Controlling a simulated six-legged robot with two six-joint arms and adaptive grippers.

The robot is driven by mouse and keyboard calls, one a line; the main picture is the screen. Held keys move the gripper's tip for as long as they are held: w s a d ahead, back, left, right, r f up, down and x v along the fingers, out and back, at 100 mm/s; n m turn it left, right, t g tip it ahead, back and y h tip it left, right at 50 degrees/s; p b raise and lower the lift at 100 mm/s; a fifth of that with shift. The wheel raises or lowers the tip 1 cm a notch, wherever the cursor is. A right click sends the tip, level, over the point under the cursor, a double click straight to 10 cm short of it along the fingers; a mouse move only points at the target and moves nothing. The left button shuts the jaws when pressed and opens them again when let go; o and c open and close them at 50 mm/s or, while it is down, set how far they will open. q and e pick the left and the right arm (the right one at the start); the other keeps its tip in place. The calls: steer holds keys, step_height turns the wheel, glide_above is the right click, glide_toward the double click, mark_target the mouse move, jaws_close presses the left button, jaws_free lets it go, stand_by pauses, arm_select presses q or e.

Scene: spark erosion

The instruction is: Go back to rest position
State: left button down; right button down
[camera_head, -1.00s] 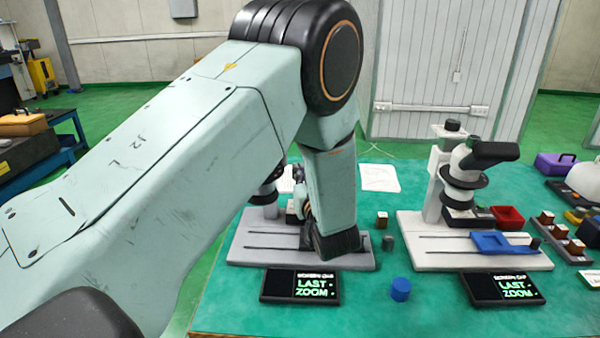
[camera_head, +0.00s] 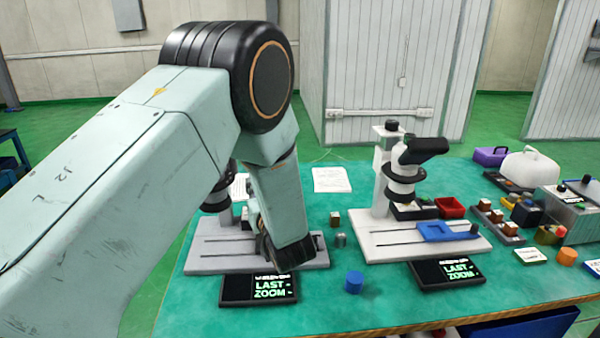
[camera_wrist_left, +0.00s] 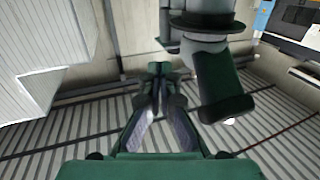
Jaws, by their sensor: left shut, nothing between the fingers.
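My left arm comes in from the left in the head view. Its forearm hangs down in front of the left microscope, whose grey base (camera_head: 210,262) shows beside it. The arm hides most of that microscope, and my left gripper is mostly hidden behind it. In the left wrist view my left gripper (camera_wrist_left: 158,70) is shut and empty, its green fingers meeting at the tips. A dark-and-grey microscope-like part (camera_wrist_left: 215,82) stands close on its right there; I cannot tell whether they touch. My right gripper is not in view.
A second microscope (camera_head: 400,180) stands to the right on a white base, with a blue tray (camera_head: 447,233) on it. A blue cylinder (camera_head: 354,282) and two screens (camera_head: 258,288) lie near the front. Several boxes and containers crowd the table's right end.

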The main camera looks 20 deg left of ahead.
arm_select(q)
steer(key=s+d+f+m+h, duration=0.2)
steer(key=s+f, duration=0.1)
steer(key=f, duration=0.3)
steer(key=s+d+f+m+g+h, duration=0.1)
steer(key=s+d+f+m+h, duration=0.1)
steer(key=f, duration=0.5)
steer(key=s+d+f+m+g+h, duration=0.1)
steer(key=s+d+f+h, duration=0.1)
steer(key=s+f, duration=0.3)
steer(key=shift+s+f+m+h, duration=0.15)
steer(key=shift+f+m+h, duration=0.25)
steer(key=shift+f+h, duration=0.4)
steer(key=s+d+f+m+g+h, duration=0.1)
steer(key=s+d+f+g+h, duration=0.2)
steer(key=s, duration=0.7)
steer(key=s+d+f+m+g+h+b, duration=0.1)
steer(key=s+d+f+g, duration=0.25)
steer(key=s, duration=0.75)
steer(key=s+d+f+m+g+h, duration=0.2)
steer(key=s+d+f+g, duration=0.15)
steer(key=s, duration=0.65)
step_height(320, 180, down, 8)
steer(key=b, duration=0.7)
steer(key=shift+w+a+b, duration=0.2)
steer(key=shift+b, duration=0.1)
steer(key=shift+w+a+f, duration=0.1)
steer(key=shift+w, duration=0.05)
